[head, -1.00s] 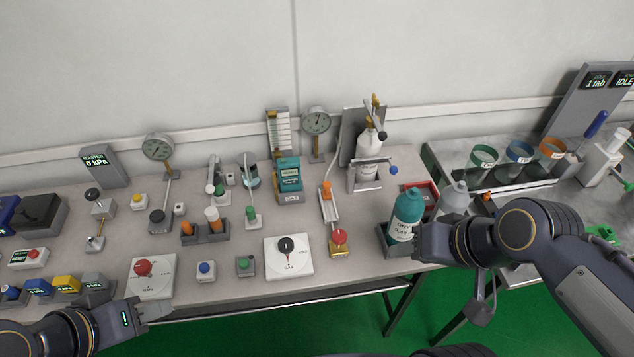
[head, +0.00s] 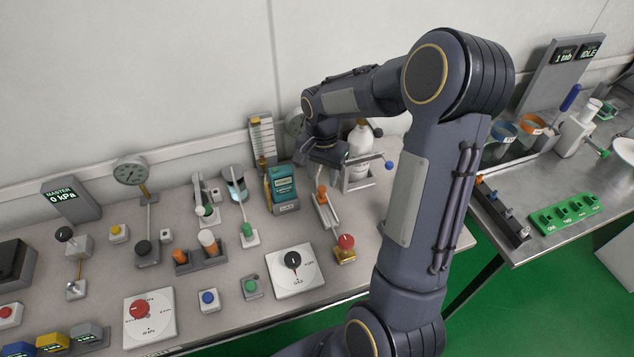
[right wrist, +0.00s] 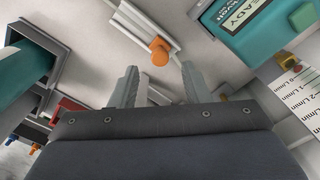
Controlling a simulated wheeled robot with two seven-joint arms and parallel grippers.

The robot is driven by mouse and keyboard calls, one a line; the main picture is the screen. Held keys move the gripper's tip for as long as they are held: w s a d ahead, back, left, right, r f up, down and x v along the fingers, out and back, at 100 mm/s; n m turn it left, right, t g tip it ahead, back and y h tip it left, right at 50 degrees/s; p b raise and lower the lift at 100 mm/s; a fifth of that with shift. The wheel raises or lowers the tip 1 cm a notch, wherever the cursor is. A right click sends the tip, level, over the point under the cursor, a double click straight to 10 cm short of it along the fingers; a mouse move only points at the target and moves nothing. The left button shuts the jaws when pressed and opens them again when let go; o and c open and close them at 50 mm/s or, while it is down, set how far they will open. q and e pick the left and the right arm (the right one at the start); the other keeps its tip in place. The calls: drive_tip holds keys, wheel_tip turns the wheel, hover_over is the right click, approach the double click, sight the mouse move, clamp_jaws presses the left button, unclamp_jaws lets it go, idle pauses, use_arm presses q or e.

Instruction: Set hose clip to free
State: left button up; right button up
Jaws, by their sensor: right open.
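What looks like the hose clip is an orange knob (head: 321,189) at the far end of a pale channel (head: 329,212) on the bench. In the right wrist view the orange knob (right wrist: 160,52) stands near the end of the pale rail (right wrist: 140,22). My right gripper (head: 322,164) is over the bench just behind the knob, pointing down. In the right wrist view its open fingers (right wrist: 159,78) stand on either side of the line to the knob, with nothing between them. They appear apart from the knob. My left gripper is out of view.
A teal meter (head: 283,185) stands left of the channel. A red knob on a yellow base (head: 345,248) is at its near end. A white bottle (head: 360,140) in a bracket stands behind right. My right arm hides part of the right bench.

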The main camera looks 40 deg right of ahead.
sight(322, 188)
drive_tip(key=shift+f, duration=1.95)
clamp_jaws()
